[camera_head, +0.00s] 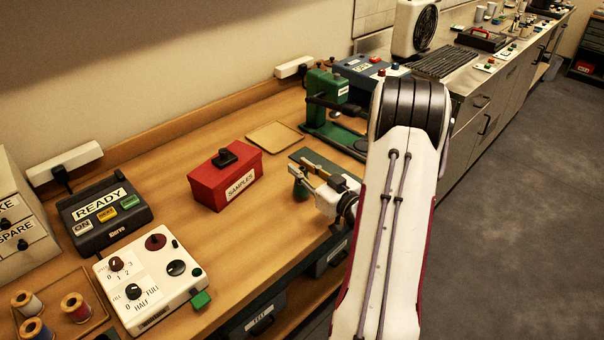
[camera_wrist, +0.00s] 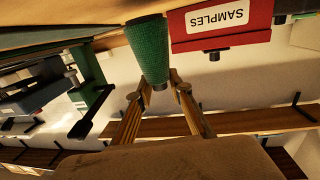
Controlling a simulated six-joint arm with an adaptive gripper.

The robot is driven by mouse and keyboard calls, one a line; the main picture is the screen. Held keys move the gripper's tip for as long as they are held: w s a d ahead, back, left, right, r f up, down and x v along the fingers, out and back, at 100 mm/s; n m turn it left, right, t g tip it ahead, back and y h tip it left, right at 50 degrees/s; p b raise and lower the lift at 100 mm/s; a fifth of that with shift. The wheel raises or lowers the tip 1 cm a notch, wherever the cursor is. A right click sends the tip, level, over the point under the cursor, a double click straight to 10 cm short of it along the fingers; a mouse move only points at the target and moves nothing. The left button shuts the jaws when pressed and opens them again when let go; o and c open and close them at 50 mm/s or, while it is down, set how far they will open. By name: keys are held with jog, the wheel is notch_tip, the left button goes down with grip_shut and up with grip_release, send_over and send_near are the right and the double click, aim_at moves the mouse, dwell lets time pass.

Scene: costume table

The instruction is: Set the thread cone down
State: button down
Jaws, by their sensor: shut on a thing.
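The green thread cone (camera_head: 301,190) is held upright at the tips of my gripper (camera_head: 308,174), near the front of the wooden table (camera_head: 240,235). It is beside the left edge of a dark green mat (camera_head: 308,155). In the wrist view the cone (camera_wrist: 150,48) shows with its narrow end between the fingertips of my gripper (camera_wrist: 164,87) and its wide end toward the tabletop. I cannot tell whether its base touches the table. My arm hides part of the mat.
A red SAMPLES box (camera_head: 225,180) stands left of the cone. A green machine (camera_head: 330,105) and a tan tray (camera_head: 274,136) are behind. A white control box (camera_head: 150,280) and a READY console (camera_head: 104,210) are at left. Bare table lies between box and cone.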

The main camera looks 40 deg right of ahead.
jog(key=shift+f, duration=0.8)
jog(key=c, duration=1.8)
grip_release()
jog(key=shift+f, duration=0.1)
jog(key=shift+s, duration=0.1)
jog(key=shift+s, duration=0.65)
jog(key=shift+s+a+r, duration=0.15)
jog(key=shift+s+a, duration=0.1)
jog(key=shift+s, duration=1.5)
jog(key=shift+s+a+r, duration=0.1)
jog(key=shift+s+a, duration=0.15)
jog(key=shift+s, duration=1.45)
jog(key=shift+s+a+r, duration=0.15)
jog(key=shift+s+a, duration=0.1)
jog(key=shift+s, duration=1.5)
jog(key=shift+w, duration=0.1)
